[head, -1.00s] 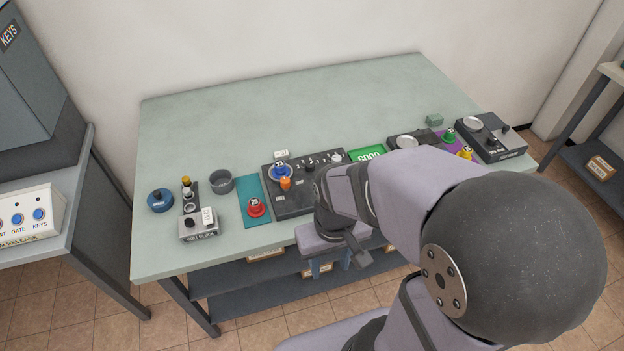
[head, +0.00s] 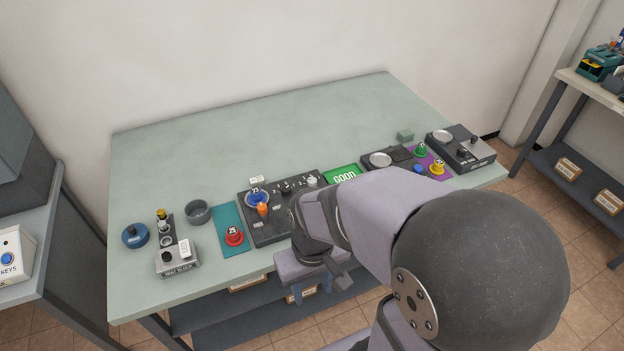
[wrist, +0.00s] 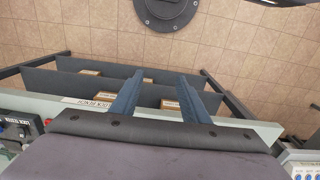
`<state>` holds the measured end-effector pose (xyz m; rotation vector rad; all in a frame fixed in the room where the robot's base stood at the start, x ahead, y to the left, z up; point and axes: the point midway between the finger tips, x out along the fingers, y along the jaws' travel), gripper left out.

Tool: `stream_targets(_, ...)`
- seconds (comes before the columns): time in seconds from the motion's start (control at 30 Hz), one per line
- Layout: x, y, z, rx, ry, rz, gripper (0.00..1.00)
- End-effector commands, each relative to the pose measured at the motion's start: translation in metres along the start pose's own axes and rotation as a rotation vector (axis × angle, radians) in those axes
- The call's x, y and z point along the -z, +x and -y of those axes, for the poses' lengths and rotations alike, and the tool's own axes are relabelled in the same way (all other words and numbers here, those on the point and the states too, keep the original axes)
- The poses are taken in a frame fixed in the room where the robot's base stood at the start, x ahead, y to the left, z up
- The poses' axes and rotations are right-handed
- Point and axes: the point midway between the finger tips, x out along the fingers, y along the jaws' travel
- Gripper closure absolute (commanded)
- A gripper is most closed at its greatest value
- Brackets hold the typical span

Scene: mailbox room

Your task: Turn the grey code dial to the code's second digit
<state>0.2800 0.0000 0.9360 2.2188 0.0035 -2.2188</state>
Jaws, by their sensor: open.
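My gripper (wrist: 158,92) is open and empty in the wrist view, its two blue fingers apart over the lower shelf and floor. In the head view it (head: 311,291) hangs at the bench's front edge, below the black panel (head: 268,232). I cannot pick out a grey code dial for certain. The panel bears small knobs and marks along its back, with a pale knob (head: 312,180) at the right end. Part of the panel's right side is hidden by my arm. No code digit is readable.
The bench (head: 240,130) is clear at the back. A blue round piece (head: 136,236), a grey cup (head: 198,212) and a red piece (head: 234,237) stand left of the panel. A green GOOD plate (head: 343,174) and a scale-like device (head: 462,148) are to the right.

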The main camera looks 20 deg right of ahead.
Motion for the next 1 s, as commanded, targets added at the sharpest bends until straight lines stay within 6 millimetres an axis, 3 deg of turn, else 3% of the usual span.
stream_targets(0.17, 0.012, -0.005, -0.001, 0.0, -0.021, 0.0, 0.58)
stream_targets(0.27, 0.033, -0.012, -0.004, 0.0, -0.058, -0.001, 0.58)
stream_targets(0.63, 0.16, -0.043, -0.03, 0.001, -0.326, 0.003, 0.58)
stream_targets(1.0, 0.272, -0.048, -0.072, 0.002, -0.625, 0.004, 0.58)
